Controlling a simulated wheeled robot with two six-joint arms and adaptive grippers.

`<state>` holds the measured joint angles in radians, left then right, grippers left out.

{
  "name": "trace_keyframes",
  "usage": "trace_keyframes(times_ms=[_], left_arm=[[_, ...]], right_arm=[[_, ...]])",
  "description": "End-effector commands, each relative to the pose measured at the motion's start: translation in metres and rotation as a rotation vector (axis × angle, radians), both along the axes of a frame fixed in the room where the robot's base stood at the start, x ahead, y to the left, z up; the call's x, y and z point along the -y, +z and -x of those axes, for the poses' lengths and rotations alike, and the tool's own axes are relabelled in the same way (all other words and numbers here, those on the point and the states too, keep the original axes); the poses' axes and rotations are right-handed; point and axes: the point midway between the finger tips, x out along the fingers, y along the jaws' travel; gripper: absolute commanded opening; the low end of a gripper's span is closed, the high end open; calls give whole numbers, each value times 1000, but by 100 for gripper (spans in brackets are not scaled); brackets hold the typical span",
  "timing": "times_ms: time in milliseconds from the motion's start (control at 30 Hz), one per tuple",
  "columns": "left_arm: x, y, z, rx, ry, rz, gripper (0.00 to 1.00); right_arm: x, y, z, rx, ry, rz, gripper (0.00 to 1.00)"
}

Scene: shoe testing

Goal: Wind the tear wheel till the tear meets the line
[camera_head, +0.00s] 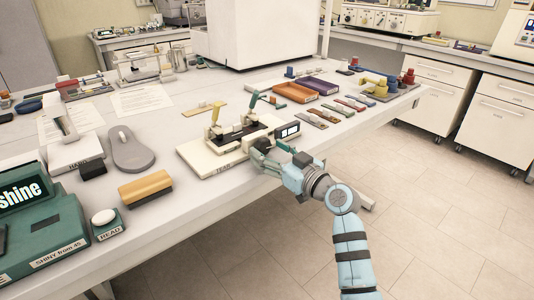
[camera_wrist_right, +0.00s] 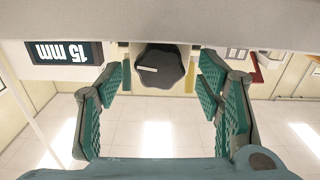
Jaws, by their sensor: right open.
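A small display (camera_head: 288,130) reads 15 mm upside down in the wrist view (camera_wrist_right: 62,51). The tear and line are too small to tell.
Left of the tester lie a wooden brush (camera_head: 145,187), a grey mouse-shaped item (camera_head: 128,150) and a green shine meter (camera_head: 40,240). Behind it are orange (camera_head: 295,92) and purple (camera_head: 320,85) trays. Open floor lies in front of the table.

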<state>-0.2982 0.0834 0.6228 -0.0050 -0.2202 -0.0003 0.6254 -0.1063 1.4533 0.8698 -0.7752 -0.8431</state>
Motion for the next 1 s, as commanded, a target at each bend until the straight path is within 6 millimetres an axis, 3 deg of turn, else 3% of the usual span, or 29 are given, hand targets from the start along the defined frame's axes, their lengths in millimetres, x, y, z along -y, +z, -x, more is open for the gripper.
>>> trace_keyframes(times_ms=[133,400,700,1000], left_arm=[[-5,-4,0,0,-4,-7,35],[-11,-3,-1,1,-7,-16,35],[-5,-3,-1,2,-4,-7,35],[3,-2,-1,3,-2,3,35]], right_arm=[[-8,-1,-11,-1,1,1,60],[-10,0,-13,-1,-1,1,60],[-9,-1,-13,-1,-1,1,12],[-9,0,-13,-22,-1,-26,12]])
